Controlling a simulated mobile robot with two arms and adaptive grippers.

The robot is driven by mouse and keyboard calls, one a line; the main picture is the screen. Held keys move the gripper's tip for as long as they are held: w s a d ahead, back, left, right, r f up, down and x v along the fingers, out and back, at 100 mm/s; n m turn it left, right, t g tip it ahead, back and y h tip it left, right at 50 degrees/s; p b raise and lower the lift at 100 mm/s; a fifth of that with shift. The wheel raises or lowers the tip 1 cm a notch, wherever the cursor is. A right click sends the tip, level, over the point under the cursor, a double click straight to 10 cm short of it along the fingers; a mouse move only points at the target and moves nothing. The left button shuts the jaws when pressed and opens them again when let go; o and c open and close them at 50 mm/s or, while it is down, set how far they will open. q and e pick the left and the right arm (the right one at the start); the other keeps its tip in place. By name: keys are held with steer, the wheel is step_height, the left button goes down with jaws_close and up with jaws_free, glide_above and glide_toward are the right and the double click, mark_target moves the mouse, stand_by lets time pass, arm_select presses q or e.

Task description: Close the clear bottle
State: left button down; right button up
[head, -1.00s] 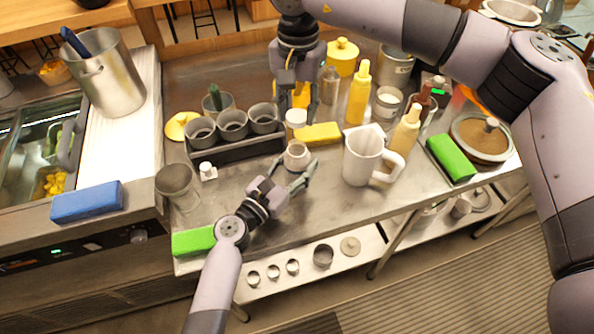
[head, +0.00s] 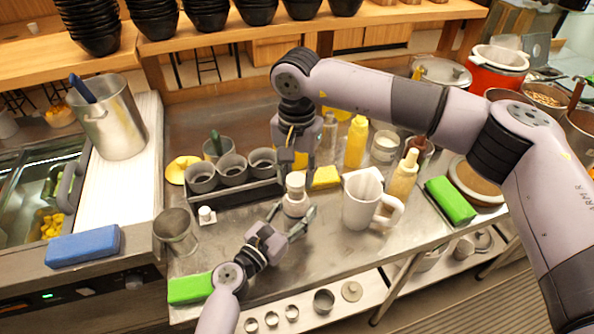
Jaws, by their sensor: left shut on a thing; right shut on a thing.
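The clear bottle (head: 296,207), small and pale, stands upright over the middle of the steel counter. My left gripper (head: 292,216) reaches in from the lower left and is shut around its body. A white cap (head: 296,180) sits directly above the bottle mouth and looks in line with it. My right gripper (head: 296,168) points down from above and is shut on the cap. The cap appears to touch the bottle top, but I cannot tell whether it is seated. The gripper fingers hide part of both.
A white pitcher (head: 361,202) stands close on the right, with a tan sauce bottle (head: 402,180) beyond it. A yellow sponge (head: 326,177) lies just behind. A rack of grey cups (head: 238,195) is at the left. The front of the counter is mostly clear.

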mark_target(297, 178)
steer(key=shift+f, duration=0.9)
steer(key=shift+f, duration=0.6)
